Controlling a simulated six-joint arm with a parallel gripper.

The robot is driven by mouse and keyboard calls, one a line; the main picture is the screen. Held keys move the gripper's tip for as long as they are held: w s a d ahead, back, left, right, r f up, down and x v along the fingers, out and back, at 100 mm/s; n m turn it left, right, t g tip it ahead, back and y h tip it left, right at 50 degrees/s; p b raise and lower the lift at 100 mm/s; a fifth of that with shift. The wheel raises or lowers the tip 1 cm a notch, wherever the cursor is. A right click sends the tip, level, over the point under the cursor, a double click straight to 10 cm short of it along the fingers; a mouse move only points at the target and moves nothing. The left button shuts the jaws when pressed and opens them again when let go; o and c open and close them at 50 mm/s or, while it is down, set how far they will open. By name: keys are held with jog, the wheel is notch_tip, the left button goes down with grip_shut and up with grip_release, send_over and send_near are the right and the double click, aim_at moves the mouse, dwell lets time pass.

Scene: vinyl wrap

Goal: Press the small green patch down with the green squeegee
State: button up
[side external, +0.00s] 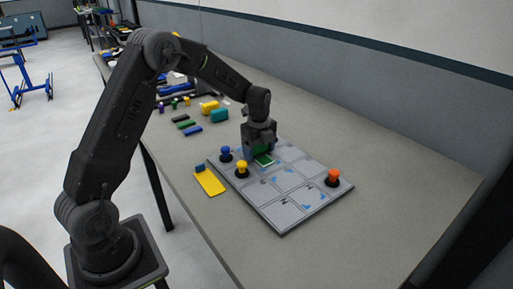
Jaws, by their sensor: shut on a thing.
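The small green patch (264,161) lies on the grey marked panel (300,200), in its upper left part. My gripper (259,143) is over the panel, pointing down, and is shut on the green squeegee (256,152). Only a dark green strip of the squeegee shows below the jaws. It is right at the far left edge of the patch; I cannot tell whether it touches it. The gripper partly hides the squeegee and may hide part of the patch.
On the panel stand a blue knob (226,154), a yellow knob (242,169) and an orange knob (333,177). Several coloured blocks, one teal (219,115), lie behind. The table's right side is clear.

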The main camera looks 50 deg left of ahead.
aim_at(267, 162)
jog(key=shift+d, duration=2.15)
notch_tip(267, 162, up, 8)
jog(key=shift+r, duration=0.1)
